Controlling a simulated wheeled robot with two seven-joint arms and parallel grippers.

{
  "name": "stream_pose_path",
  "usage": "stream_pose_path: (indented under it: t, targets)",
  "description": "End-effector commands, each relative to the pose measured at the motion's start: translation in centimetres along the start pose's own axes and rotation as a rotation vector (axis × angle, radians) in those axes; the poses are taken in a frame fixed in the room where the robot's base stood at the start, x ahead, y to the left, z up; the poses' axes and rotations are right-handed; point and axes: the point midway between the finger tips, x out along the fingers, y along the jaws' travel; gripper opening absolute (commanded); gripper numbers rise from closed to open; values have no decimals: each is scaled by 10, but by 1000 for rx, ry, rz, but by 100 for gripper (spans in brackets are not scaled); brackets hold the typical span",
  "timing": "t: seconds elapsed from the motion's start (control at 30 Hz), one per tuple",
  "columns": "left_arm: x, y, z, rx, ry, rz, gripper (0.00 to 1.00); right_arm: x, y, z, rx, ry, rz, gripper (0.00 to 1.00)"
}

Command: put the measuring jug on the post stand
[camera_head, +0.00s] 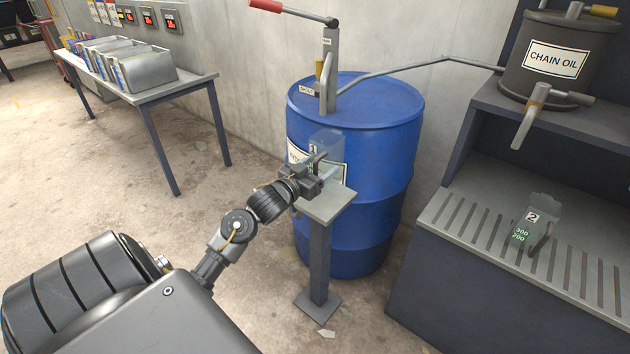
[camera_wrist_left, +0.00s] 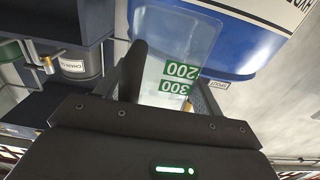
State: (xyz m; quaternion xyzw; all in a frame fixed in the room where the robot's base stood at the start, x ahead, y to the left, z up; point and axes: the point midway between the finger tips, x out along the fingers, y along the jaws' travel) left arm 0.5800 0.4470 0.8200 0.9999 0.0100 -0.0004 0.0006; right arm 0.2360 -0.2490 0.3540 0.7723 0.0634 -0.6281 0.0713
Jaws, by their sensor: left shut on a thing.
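A clear measuring jug (camera_head: 326,141) marked 1 is held upright by my left gripper (camera_head: 320,176) at the post stand (camera_head: 325,210). In the left wrist view the jug (camera_wrist_left: 180,45) shows green 200 and 300 marks, and its dark handle lies between the fingers of my left gripper (camera_wrist_left: 165,90). The jug shows above the far part of the stand's square top plate. The gripper hides its lower part, so I cannot tell whether it touches the plate. A second clear jug (camera_head: 534,226) marked 2 stands on the slotted grate at the right. My right gripper is out of view.
A blue drum (camera_head: 375,125) with a lever pump (camera_head: 328,70) stands close behind the post stand. A chain oil tank (camera_head: 555,60) with a tap (camera_head: 531,115) is above the grate (camera_head: 470,225). A table with metal bins (camera_head: 148,70) is at the back left.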

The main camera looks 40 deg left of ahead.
Motion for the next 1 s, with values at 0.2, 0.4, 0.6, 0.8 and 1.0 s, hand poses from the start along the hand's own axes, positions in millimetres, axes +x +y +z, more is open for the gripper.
stream_pose_path:
  t: [0.2,0.4,0.6,0.8,1.0]
  targets:
    - [1,-7,7,1,2,0,42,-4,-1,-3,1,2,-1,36]
    - [1,-15,26,-1,-2,-1,42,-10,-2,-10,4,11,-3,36]
    - [1,-15,46,0,2,-1,42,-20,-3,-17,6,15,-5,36]
    - [1,-14,47,1,2,-1,42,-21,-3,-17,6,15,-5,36]
    - [1,-14,50,0,0,0,69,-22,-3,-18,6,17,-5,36]
